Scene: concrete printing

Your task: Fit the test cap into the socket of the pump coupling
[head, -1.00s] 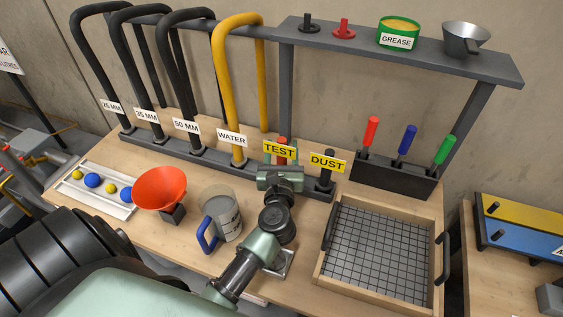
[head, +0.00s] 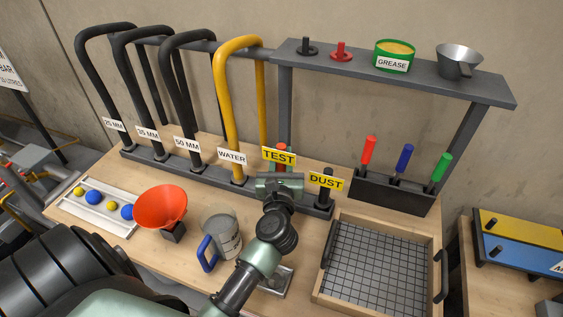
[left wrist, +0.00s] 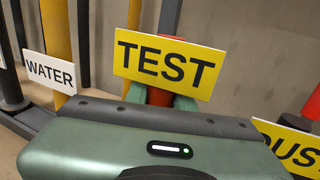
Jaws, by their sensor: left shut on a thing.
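The red test cap (head: 282,146) stands in the rack behind the yellow TEST sign (head: 279,156), which hides most of it. My left gripper (head: 280,174) is at the cap, just below the sign, with its jaws shut on it. In the left wrist view the red cap (left wrist: 160,96) shows between the two green fingers, under the TEST sign. I cannot clearly make out the pump coupling. A metal plate (head: 277,284) on the bench is partly hidden by my left arm. My right gripper is not in view.
A black DUST cap (head: 326,183) stands close right of the gripper, and the yellow WATER hose (head: 228,110) close left. A grey jug (head: 222,235) and red funnel (head: 161,208) lie left of my arm. A wooden tray with a grid (head: 380,265) fills the right.

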